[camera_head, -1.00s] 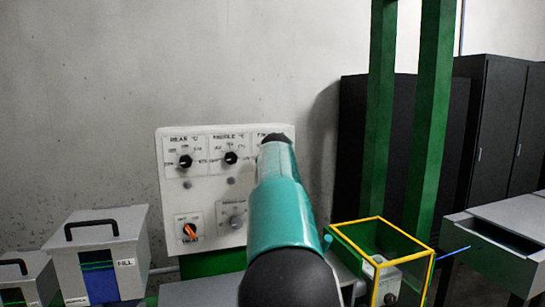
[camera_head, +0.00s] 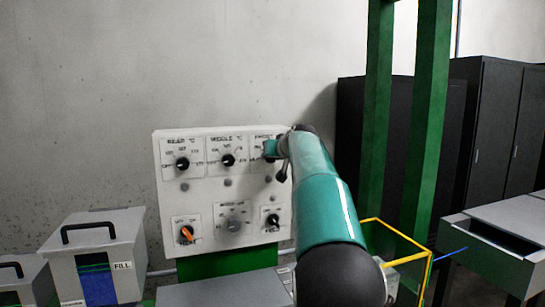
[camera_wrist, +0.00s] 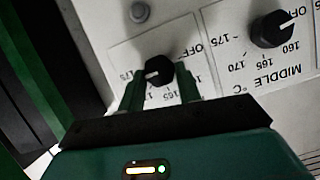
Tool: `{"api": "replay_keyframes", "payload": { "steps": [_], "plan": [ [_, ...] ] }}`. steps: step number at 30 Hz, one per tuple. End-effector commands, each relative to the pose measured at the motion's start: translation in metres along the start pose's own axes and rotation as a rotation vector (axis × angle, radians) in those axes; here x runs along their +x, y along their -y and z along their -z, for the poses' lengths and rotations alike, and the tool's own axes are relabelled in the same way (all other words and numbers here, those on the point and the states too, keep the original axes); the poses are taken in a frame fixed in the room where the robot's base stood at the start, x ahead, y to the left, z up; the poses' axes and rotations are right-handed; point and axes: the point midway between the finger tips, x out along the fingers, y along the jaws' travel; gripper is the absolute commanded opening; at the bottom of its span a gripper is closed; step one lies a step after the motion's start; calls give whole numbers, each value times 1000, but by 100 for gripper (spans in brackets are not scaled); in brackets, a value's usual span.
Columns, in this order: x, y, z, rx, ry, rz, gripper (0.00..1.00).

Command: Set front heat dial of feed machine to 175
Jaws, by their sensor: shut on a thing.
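The front heat dial is a round black knob with a white mark, seen in the wrist view (camera_wrist: 158,70). My gripper (camera_wrist: 160,88) is shut on it, with one green finger on each side. The white mark lies on the left of the knob, on the side of the printed 175; the exact reading is unclear. In the head view my gripper (camera_head: 272,149) reaches the upper right of the white control panel (camera_head: 203,200) of the feed machine and hides the front dial.
The middle dial (camera_head: 228,160) and rear dial (camera_head: 182,163) sit left of it, with an orange switch (camera_head: 187,234) below. The middle dial (camera_wrist: 272,29) is close to my gripper in the wrist view. A yellow-edged green hopper (camera_head: 400,240) stands right.

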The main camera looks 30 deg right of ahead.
Motion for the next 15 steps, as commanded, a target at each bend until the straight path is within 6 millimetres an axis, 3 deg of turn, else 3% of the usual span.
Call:
{"api": "replay_keyframes", "payload": {
  "steps": [15],
  "plan": [
    [0,-3,0,189,0,77,11]
  ]
}}
